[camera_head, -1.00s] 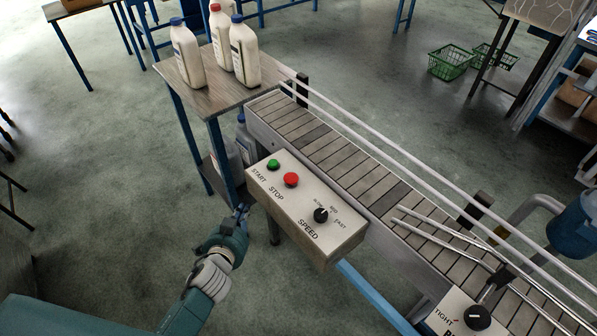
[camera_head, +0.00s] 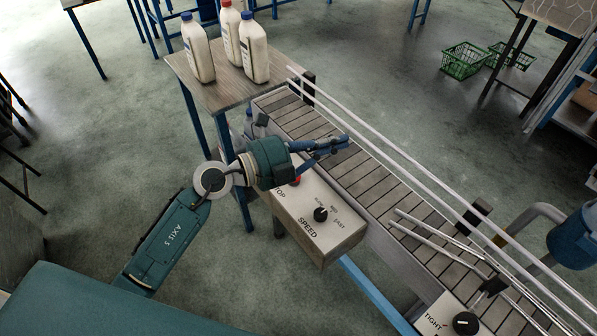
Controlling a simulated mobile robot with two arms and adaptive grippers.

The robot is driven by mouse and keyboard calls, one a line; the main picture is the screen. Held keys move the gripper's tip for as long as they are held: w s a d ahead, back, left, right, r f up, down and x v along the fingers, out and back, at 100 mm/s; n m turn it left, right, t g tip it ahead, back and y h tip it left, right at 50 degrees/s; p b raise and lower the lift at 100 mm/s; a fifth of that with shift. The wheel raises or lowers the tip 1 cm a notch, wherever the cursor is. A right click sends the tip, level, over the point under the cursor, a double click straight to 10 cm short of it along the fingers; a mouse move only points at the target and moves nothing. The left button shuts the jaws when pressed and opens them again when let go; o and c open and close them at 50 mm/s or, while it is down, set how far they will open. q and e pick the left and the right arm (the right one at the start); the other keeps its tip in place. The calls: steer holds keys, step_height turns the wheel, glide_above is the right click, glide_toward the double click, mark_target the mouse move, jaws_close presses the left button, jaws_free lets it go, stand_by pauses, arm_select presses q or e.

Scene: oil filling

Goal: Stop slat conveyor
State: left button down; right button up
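The control box (camera_head: 327,232) is mounted beside the slat conveyor (camera_head: 360,178). The red STOP button (camera_head: 296,180) shows only in part, at the edge of my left arm. The green START button is hidden behind that arm. The black SPEED knob (camera_head: 320,214) is in clear view. My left gripper (camera_head: 336,146) is above the upper part of the box, its blue fingers pointing right over the slats. Whether the fingers are apart or together is unclear. I see no contact with the button. My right gripper is out of view.
Several white bottles (camera_head: 254,52) with coloured caps stand on the table (camera_head: 215,92) at the conveyor's far end. Guide rails (camera_head: 400,165) run along the conveyor. A second panel with a TIGHT label and knob (camera_head: 466,323) is at the bottom right. Green baskets (camera_head: 462,61) lie farther back.

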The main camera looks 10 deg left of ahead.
arm_select(q)
steer(key=w+a+f+m+g+y, duration=0.1)
steer(key=a+f+y, duration=0.1)
steer(key=a+y, duration=0.2)
steer(key=w+a+f+m+g+y+p, duration=0.1)
steer(key=a+f+m+y, duration=0.1)
steer(key=a, duration=0.5)
steer(key=f+y, duration=0.1)
steer(key=y, duration=0.1)
steer(key=shift+w+f+g+y, duration=0.2)
steer(key=shift+w+g+y, duration=0.2)
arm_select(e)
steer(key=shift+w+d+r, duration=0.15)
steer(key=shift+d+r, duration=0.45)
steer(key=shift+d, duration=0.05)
arm_select(q)
step_height(320, 180, down, 9)
steer(key=b, duration=0.6)
steer(key=shift+b, duration=0.35)
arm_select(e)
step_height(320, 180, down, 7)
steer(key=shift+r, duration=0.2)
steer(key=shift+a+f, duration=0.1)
arm_select(q)
steer(key=shift+f+b, duration=0.3)
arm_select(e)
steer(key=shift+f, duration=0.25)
